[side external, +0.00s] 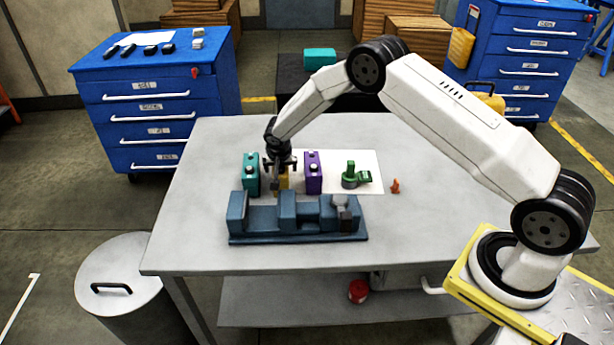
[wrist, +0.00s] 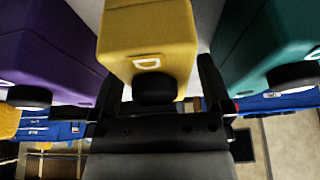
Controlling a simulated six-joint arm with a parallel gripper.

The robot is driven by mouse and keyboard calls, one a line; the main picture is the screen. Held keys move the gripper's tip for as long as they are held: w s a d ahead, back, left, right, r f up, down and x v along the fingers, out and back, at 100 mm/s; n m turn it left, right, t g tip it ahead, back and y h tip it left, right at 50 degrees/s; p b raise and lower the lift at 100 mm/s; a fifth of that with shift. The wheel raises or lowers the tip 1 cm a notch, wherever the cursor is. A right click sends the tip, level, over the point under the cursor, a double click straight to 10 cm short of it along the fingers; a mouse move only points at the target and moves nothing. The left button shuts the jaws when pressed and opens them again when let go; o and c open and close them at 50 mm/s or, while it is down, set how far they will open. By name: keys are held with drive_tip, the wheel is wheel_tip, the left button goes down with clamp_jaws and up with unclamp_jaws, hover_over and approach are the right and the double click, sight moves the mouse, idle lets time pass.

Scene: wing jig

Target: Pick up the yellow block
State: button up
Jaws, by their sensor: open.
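The yellow block (wrist: 147,35) fills the upper middle of the wrist view, with a dark round knob and a pale mark on its face. In the side external view only a little of the yellow block (side external: 284,181) shows behind my gripper (side external: 279,180). My gripper is open and points down at the block. In the wrist view its two dark fingers (wrist: 160,95) stand on either side of the block's near end. I cannot tell whether they touch it.
A teal block (side external: 251,173) stands left of the yellow one and a purple block (side external: 313,172) right of it, both close. A blue jig (side external: 297,222) lies in front. A green part (side external: 354,176) and a small orange piece (side external: 395,186) lie to the right. The table's (side external: 460,210) right side is clear.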

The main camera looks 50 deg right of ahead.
drive_tip(key=shift+r, duration=0.1)
clamp_jaws()
drive_tip(key=shift+r, duration=0.1)
idle(0.3)
drive_tip(key=shift+w+r, duration=0.1)
drive_tip(key=shift+r, duration=0.75)
drive_tip(key=s+a+r, duration=0.1)
drive_tip(key=s+r, duration=1)
drive_tip(key=s, duration=0.3)
drive_tip(key=shift+a, duration=0.1)
drive_tip(key=w+a, duration=0.5)
drive_tip(key=a, duration=0.8)
drive_tip(key=shift+w+a+f, duration=0.15)
drive_tip(key=shift+f, duration=0.1)
